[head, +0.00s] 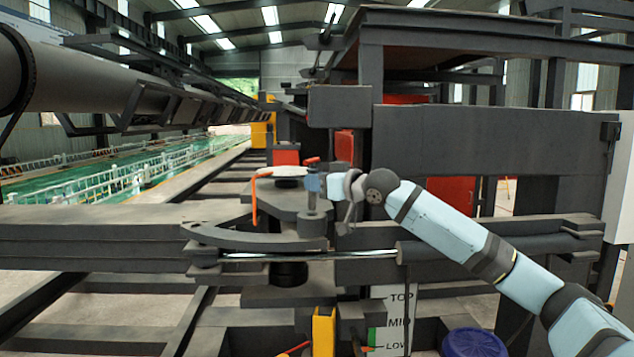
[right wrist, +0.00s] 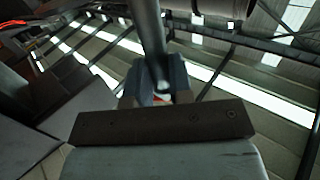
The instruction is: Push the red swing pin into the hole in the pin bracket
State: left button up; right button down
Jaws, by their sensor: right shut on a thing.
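My right gripper (head: 312,184) comes in from the right and is shut above the dark plate of the bracket assembly (head: 290,205). In the right wrist view a grey rod (right wrist: 148,35) runs down between its fingers (right wrist: 155,85), with a small red patch at their base. In the head view a grey post (head: 312,203) stands just below the fingers, and a small red piece (head: 312,160) shows just above them. An orange-red bent rod (head: 254,200) hangs at the plate's left edge, apart from the gripper. I cannot tell which is the swing pin. The bracket hole is hidden. My left gripper is not in view.
A shiny horizontal rod (head: 310,256) crosses below the plate. Heavy dark beams (head: 90,235) lie to the left, and a large dark frame (head: 490,140) stands behind my right arm. A TOP/MID/LOW sign (head: 397,320) and a blue lid (head: 473,343) are low at front.

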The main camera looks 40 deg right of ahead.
jog(key=shift+f+b, duration=2.15)
jog(key=shift+f, duration=0.95)
jog(key=c, duration=0.9)
grip_release()
jog(key=shift+c, duration=0.2)
jog(key=shift+s+f, duration=0.1)
jog(key=shift+f, duration=0.1)
jog(key=shift+s+f+b, duration=0.1)
jog(key=shift+s+b, duration=0.1)
jog(key=shift+b, duration=0.1)
jog(key=shift+s, duration=0.3)
jog(key=s+d+b, duration=0.1)
jog(key=s+b, duration=0.2)
jog(key=s, duration=0.1)
jog(key=b, duration=0.4)
send_near(315, 208)
jog(key=s, duration=0.4)
jog(key=shift+s+d+r, duration=0.2)
jog(key=shift+d+r, duration=0.05)
jog(key=shift+d, duration=0.1)
